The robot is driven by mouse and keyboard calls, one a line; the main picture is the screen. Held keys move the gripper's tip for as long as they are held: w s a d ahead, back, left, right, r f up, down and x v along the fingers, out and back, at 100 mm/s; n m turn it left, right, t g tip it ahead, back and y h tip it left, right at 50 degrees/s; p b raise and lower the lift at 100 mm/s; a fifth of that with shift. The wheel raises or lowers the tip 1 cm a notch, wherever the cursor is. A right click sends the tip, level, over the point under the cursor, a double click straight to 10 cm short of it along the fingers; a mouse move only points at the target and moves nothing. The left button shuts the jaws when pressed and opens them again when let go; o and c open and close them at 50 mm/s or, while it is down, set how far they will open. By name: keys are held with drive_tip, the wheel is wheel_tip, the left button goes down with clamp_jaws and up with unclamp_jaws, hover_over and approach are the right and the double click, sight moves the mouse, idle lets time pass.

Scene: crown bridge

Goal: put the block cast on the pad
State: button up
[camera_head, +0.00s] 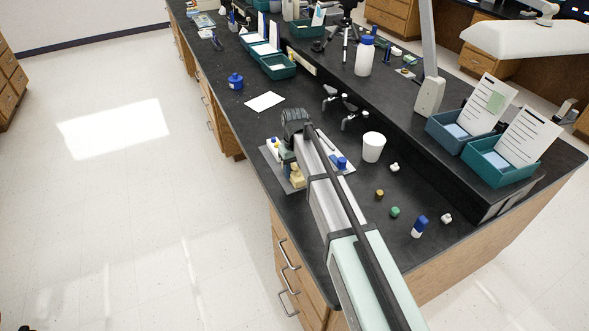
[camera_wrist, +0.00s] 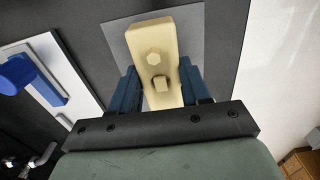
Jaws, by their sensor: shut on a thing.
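The block cast (camera_wrist: 155,55) is a cream, long block with a raised hexagonal knob and a squarish one on its top. It also shows in the head view (camera_head: 297,175), partly behind my arm. My gripper (camera_wrist: 160,88) is shut on it, with a blue finger against each long side. The pad (camera_wrist: 195,28) is a flat grey square under the cast in the wrist view. The cast lies over the pad, and its far end is within the pad's edges. I cannot tell whether the cast touches the pad. The cast's near end is hidden by my gripper.
A white board with a blue piece (camera_wrist: 18,74) lies left of the pad in the wrist view. The bench edge is close on the left.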

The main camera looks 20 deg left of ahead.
sight(294, 171)
drive_tip(key=o, duration=1.2)
drive_tip(key=shift+o, duration=0.2)
wheel_tip(294, 171, up, 12)
